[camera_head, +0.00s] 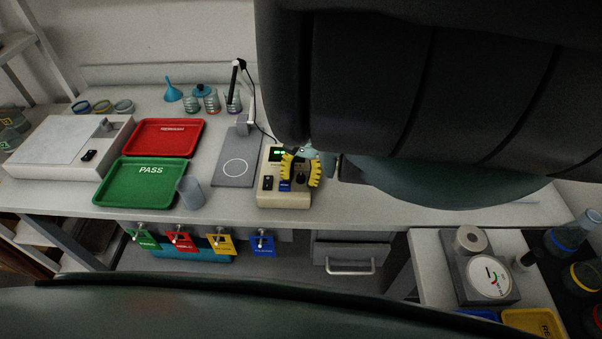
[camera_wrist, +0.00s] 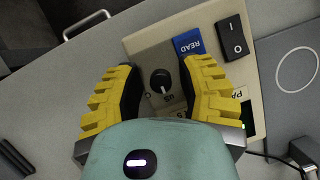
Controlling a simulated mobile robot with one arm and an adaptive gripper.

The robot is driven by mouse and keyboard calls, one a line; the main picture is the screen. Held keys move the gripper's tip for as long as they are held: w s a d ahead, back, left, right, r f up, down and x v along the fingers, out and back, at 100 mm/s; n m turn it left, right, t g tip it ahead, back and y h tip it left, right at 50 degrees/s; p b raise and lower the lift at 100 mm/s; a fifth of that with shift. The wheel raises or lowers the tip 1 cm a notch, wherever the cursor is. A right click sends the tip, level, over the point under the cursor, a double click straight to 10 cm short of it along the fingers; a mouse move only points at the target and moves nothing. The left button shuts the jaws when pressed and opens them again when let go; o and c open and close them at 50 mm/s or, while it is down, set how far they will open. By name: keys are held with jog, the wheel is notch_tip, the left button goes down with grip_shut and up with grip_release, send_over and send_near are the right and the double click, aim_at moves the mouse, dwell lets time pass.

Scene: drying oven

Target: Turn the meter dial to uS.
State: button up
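The meter is a cream box (camera_head: 270,198) on the bench, partly hidden by my gripper in the head view; its panel (camera_wrist: 143,42) fills the middle of the wrist view. The black round meter dial (camera_wrist: 160,79) has a small pale mark on its top, and small lettering on the grey plate beside it, partly hidden by my gripper. Which label the mark points to is too small to tell. My gripper (camera_wrist: 160,70), with yellow ribbed fingers, is open. The fingers are on either side of the dial with visible gaps. It also shows over the meter in the head view (camera_head: 301,172).
A blue READ button (camera_wrist: 188,43) and a black rocker switch (camera_wrist: 232,37) sit beside the dial. A grey stand plate (camera_head: 236,169), a clear beaker (camera_head: 191,192), a green PASS tray (camera_head: 125,190) and a red tray (camera_head: 160,143) stand to the left.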

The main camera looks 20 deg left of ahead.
jog(key=shift+o, duration=0.9)
jog(key=shift+w, duration=0.1)
jog(key=shift+w+r, duration=0.3)
jog(key=shift+r, duration=0.2)
jog(key=v, duration=1.1)
jog(key=shift+s, duration=0.15)
